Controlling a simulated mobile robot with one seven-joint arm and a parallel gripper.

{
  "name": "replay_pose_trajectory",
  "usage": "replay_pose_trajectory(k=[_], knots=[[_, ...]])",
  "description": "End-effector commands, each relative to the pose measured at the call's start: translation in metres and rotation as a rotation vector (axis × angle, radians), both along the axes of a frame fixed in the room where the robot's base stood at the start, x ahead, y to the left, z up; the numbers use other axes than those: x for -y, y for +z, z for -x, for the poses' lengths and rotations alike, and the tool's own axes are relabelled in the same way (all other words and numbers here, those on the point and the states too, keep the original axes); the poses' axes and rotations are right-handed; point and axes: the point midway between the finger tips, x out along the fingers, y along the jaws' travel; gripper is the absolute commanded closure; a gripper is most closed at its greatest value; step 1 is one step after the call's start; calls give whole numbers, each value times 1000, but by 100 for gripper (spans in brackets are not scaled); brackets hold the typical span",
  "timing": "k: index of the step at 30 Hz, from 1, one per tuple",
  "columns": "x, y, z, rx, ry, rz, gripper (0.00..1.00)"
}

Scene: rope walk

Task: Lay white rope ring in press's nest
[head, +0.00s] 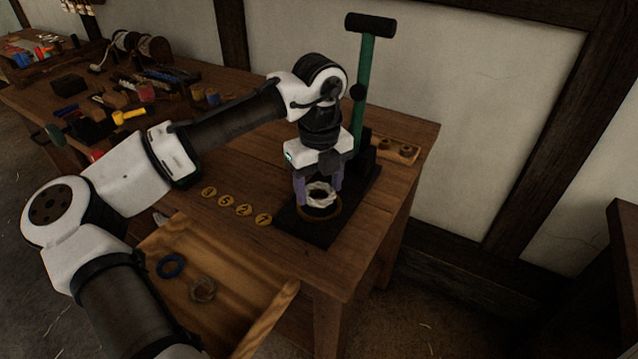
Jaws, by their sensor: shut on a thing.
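The white rope ring (321,188) is between the fingers of my gripper (319,190), which is shut on it. The ring is right over or in the press's round nest (322,214); I cannot tell whether it touches. The nest shows as a tan rim with a dark middle on the black base of the press (310,234). The press has a green lever (366,68) with a black cross handle, standing up behind my gripper. My wrist hides part of the press body.
Several round numbered tokens (243,210) lie left of the press. An open drawer (222,315) in front holds a blue ring (171,266) and a tan ring (202,289). A wooden block with holes (396,149) lies behind the press. Tools crowd the bench's far left.

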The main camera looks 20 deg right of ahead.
Motion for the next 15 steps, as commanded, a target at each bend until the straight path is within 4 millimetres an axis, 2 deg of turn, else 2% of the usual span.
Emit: replay_pose_trajectory(k=[15], knots=[[0,-12,0,0,-1,0,61]])
